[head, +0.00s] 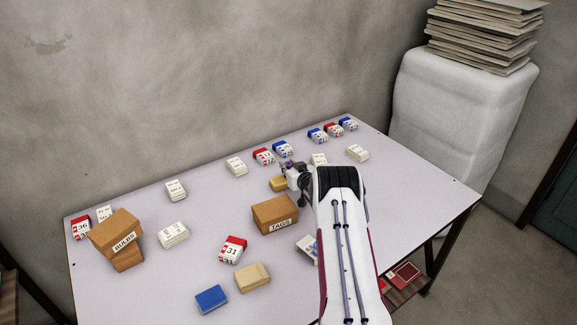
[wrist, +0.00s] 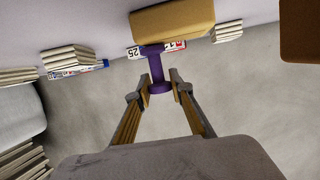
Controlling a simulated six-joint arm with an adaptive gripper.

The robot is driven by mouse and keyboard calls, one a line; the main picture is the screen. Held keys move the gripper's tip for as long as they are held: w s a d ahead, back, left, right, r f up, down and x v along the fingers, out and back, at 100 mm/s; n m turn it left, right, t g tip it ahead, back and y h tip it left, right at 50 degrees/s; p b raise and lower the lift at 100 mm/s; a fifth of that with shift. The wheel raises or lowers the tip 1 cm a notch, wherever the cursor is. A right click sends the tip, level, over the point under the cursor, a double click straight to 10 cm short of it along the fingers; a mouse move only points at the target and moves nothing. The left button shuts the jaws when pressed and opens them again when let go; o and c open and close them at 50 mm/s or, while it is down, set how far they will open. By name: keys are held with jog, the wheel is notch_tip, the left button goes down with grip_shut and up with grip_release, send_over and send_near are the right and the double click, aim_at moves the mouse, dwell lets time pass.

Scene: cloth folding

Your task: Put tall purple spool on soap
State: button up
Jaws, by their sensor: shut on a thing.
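The tall purple spool (wrist: 155,70) is between the fingers of my gripper (wrist: 160,82) in the wrist view, with a flange at each end. The gripper is shut on it. The soap, a tan-yellow block (wrist: 175,20), lies just beyond the spool's far flange, which overlaps its edge in the picture. I cannot tell whether they touch. In the head view the soap (head: 278,184) is on the table, just left of my gripper (head: 290,174). The spool is mostly hidden there by the gripper.
The table (head: 130,215) holds a brown TAGS box (head: 275,214) in front of the soap, and a BULBS box (head: 115,232) at left. Several calendar blocks and paper stacks line the back, including a red-topped one (head: 263,156). A blue block (head: 211,299) is in front.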

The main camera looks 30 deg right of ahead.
jog(key=shift+f, duration=0.15)
jog(key=o, duration=0.9)
jog(key=shift+r, duration=0.2)
jog(key=shift+s, duration=0.1)
jog(key=shift+v, duration=5.9)
